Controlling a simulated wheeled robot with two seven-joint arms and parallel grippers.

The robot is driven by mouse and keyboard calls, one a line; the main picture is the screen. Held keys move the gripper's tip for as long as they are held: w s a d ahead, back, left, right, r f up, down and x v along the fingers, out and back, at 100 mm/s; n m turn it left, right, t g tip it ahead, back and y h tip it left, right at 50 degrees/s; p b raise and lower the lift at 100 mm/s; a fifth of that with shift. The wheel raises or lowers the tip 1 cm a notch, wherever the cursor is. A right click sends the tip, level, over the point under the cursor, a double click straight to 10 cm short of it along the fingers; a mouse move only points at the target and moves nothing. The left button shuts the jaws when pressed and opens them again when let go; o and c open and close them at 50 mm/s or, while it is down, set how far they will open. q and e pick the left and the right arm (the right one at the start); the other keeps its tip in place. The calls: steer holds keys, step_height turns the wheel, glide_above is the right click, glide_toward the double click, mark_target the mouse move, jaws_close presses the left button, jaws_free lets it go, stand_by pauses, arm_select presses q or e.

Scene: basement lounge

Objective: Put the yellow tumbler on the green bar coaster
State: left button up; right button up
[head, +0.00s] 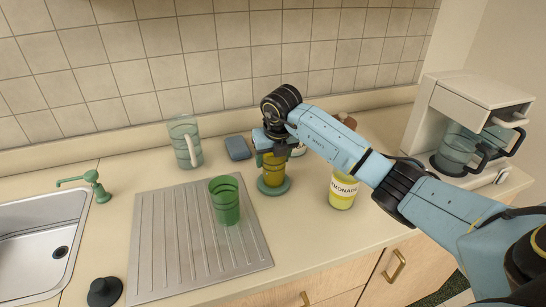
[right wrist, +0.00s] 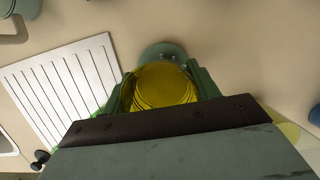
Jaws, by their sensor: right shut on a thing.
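The yellow tumbler (head: 272,172) is upright in my right gripper (head: 273,151), over the green bar coaster (head: 274,188). Its base appears within the coaster's rim; I cannot tell whether it rests on it or hangs slightly above. In the right wrist view the tumbler (right wrist: 165,86) sits between the two fingers of the right gripper (right wrist: 163,92), which is shut on it. Part of the coaster (right wrist: 162,50) shows beyond the tumbler there; the rest is hidden. My left gripper is not in view.
A green tumbler (head: 225,202) stands on the ribbed drainboard (head: 165,245), left of the coaster. A pitcher (head: 185,143) and blue-grey sponge (head: 238,148) are behind. A lemonade container (head: 342,190) stands right, under my arm. A coffee maker (head: 460,125) is far right; a sink (head: 35,235) is left.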

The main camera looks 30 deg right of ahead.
steer(key=shift+f, duration=0.1)
steer(key=o, duration=1.2)
steer(key=shift+r, duration=0.55)
steer(key=v, duration=1.1)
steer(key=shift+s+r, duration=0.1)
steer(key=shift+s, duration=0.15)
